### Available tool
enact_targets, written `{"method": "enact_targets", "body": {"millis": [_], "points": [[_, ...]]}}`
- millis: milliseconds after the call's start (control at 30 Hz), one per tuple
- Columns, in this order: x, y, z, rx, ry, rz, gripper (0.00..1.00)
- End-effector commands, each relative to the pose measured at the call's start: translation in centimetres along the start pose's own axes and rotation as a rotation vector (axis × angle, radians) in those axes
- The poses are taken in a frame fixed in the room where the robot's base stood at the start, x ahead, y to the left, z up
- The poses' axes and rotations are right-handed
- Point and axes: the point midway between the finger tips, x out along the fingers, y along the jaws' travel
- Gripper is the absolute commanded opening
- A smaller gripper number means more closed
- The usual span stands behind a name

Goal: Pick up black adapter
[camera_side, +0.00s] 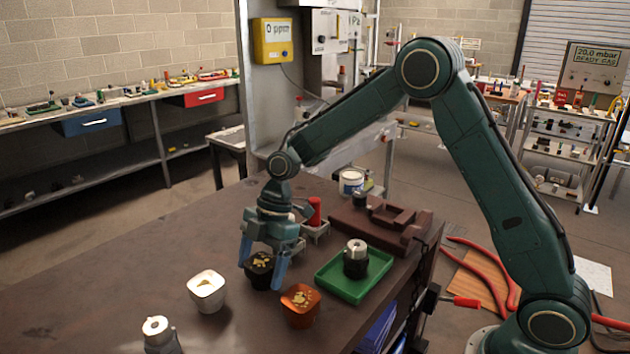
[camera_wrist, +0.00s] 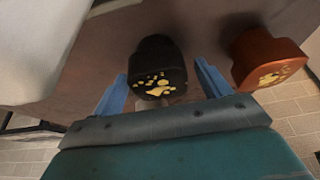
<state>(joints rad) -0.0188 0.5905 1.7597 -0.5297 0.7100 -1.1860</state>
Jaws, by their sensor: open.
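A black cup-shaped piece (camera_side: 259,266) with yellow bits on top stands on the dark brown table. It also shows in the wrist view (camera_wrist: 157,62), between the two blue fingers. My gripper (camera_side: 262,273) points down with its fingers open, one on each side of this piece. In the wrist view my gripper (camera_wrist: 162,86) shows a gap beside the piece at the right finger; contact at the left finger is unclear. A dark piece with a metal top (camera_side: 355,262) stands in a green tray (camera_side: 335,287) to the right. I cannot tell which of the two is the adapter.
An orange cup (camera_side: 300,306) with yellow bits stands close, right of my gripper; a white cup (camera_side: 207,291) stands left. A silver fitting (camera_side: 160,335) is at the front. The table's left side is clear.

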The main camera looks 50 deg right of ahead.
Motion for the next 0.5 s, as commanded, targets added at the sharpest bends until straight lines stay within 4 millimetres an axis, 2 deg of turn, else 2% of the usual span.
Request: {"method": "enact_targets", "body": {"millis": [200,500], "points": [[1.48,-0.03,0.02,-0.001,-0.001,-0.001,0.76],[1.5,-0.02,0.03,0.0,-0.001,0.0,0.76]]}}
